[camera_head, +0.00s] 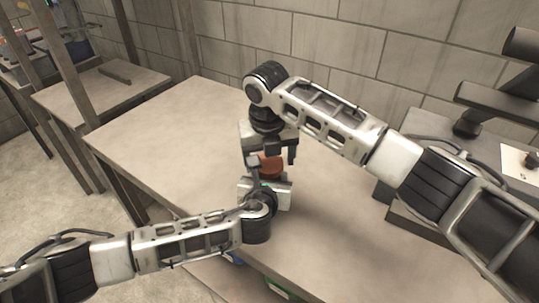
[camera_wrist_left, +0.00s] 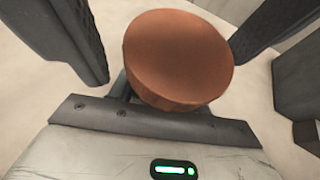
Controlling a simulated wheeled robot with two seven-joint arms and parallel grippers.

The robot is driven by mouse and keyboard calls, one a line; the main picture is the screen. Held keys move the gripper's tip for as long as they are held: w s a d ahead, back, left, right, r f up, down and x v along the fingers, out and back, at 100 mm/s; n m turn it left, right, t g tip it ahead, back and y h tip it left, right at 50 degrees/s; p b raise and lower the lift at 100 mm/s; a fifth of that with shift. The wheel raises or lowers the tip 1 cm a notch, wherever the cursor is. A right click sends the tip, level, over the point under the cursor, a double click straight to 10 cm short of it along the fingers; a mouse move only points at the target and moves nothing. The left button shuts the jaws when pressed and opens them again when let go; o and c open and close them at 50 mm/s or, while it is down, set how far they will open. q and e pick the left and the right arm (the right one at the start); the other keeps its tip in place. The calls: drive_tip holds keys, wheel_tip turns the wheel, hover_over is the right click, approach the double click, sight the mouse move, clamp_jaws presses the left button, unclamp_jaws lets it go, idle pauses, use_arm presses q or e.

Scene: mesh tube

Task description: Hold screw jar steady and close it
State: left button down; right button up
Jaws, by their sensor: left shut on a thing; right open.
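The screw jar shows only as its round reddish-brown lid (camera_head: 271,166), near the middle of the table in the head view. The lid (camera_wrist_left: 178,60) fills the upper middle of the left wrist view. The jar's body is hidden below the lid and behind my left gripper (camera_head: 266,182), which is shut on the jar from the near side. My right gripper (camera_head: 271,155) points down from above, open, with its fingers apart on either side of the lid. In the left wrist view, dark fingers stand left and right of the lid. I cannot tell whether the lid is seated.
The wooden table (camera_head: 150,135) is bare to the left of the jar. A grey unit with dark parts (camera_head: 400,195) stands at the table's right. Another table (camera_head: 105,90) stands at the back left, and a block wall (camera_head: 340,45) runs behind.

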drive_tip(key=c, duration=1)
drive_tip(key=o, duration=1.1)
drive_tip(key=shift+s+r, duration=0.15)
drive_tip(key=shift+r, duration=1)
drive_tip(key=shift+s+r, duration=0.15)
drive_tip(key=shift+r, duration=0.95)
drive_tip(key=shift+r, duration=0.1)
drive_tip(key=shift+c, duration=0.5)
drive_tip(key=r, duration=0.3)
drive_tip(key=shift+s+a+r, duration=0.1)
drive_tip(key=shift+s+a, duration=0.05)
drive_tip(key=shift+s, duration=0.1)
